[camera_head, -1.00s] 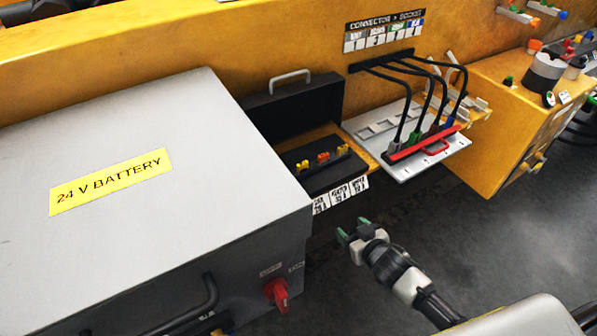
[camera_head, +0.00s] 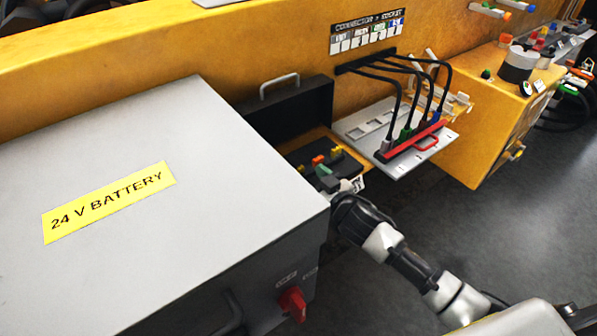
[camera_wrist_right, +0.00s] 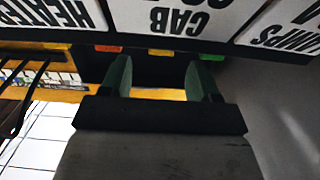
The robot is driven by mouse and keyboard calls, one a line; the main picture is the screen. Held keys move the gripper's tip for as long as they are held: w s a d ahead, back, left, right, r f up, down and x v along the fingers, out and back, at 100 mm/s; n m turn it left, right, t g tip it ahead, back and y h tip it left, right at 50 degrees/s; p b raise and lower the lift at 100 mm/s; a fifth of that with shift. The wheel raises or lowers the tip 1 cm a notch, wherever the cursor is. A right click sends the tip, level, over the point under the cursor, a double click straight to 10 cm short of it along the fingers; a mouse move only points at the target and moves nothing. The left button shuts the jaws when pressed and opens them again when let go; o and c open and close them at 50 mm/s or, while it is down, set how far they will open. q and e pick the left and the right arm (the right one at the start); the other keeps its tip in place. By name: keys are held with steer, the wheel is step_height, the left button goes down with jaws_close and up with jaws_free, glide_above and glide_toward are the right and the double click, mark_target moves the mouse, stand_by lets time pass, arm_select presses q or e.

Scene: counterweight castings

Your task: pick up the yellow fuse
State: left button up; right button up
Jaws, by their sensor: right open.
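The fuse box (camera_head: 290,152) stands with its black lid open beside the battery box. A yellow fuse (camera_head: 336,150) and an orange fuse (camera_head: 318,160) show in it; the rest of the row is partly hidden by my right gripper. My right gripper (camera_head: 328,180) is at the box's front edge, with green fingertips, open and empty. In the right wrist view its fingers (camera_wrist_right: 160,72) are spread, and a yellow fuse (camera_wrist_right: 160,52) lies between and beyond them, apart from both. Orange and green pieces lie to either side. My left gripper is out of view.
The grey 24 V battery box (camera_head: 240,180) stands close to the left of my right arm, with a red switch (camera_head: 292,303) on its front. The cable connector with a red bar (camera_head: 412,141) lies on a white panel to the right. White labels (camera_wrist_right: 180,20) line the fuse box front.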

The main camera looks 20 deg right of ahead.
mark_target(299, 170)
steer(key=x, duration=0.3)
steer(key=shift+w+a+f, duration=0.1)
steer(key=shift+w+a, duration=0.05)
steer(key=shift+a, duration=0.05)
steer(key=shift+c, duration=0.3)
steer(key=shift+d, duration=0.1)
steer(key=c, duration=0.9)
steer(key=shift+c, duration=0.2)
